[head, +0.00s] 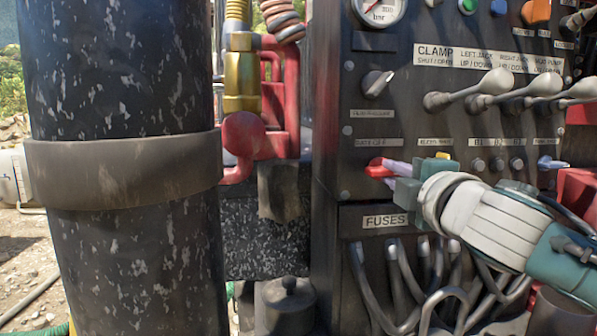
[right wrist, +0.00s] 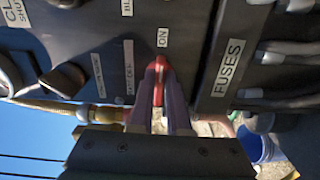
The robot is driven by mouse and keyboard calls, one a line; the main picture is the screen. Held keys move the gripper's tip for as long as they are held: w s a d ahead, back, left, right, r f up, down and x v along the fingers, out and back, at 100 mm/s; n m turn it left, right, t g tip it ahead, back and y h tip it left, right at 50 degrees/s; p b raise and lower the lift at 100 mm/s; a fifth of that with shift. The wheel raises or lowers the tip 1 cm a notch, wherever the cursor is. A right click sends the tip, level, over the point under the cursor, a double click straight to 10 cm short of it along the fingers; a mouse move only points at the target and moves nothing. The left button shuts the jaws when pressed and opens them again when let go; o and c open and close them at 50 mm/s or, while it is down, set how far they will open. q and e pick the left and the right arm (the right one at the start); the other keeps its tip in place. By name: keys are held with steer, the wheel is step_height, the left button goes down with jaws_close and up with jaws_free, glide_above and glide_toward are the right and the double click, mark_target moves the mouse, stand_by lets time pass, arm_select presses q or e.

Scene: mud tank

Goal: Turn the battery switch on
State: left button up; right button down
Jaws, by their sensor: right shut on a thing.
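The battery switch (head: 378,168) is a small red handle low on the dark control panel, just below a label that seems to read OFF. My right gripper (head: 391,170) reaches it from the right, its pale fingers shut on the red handle. In the right wrist view the red switch (right wrist: 157,70) shows between the fingertips of my right gripper (right wrist: 159,90). Its long side runs up the picture toward the ON label (right wrist: 163,37). The fingers hide part of the handle. My left gripper is not in view.
Above are a black knob (head: 377,84), several grey levers (head: 498,82) and a gauge (head: 379,8). Below are the FUSES label (head: 385,221) and several thick grey cables (head: 395,285). A large dark cylinder (head: 120,95) stands at the left.

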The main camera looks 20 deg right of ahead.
steer(key=c, duration=0.9)
jaws_free()
steer(key=shift+s, duration=0.1)
steer(key=v, duration=0.9)
steer(key=shift+s+a, duration=0.1)
steer(key=shift+s, duration=0.25)
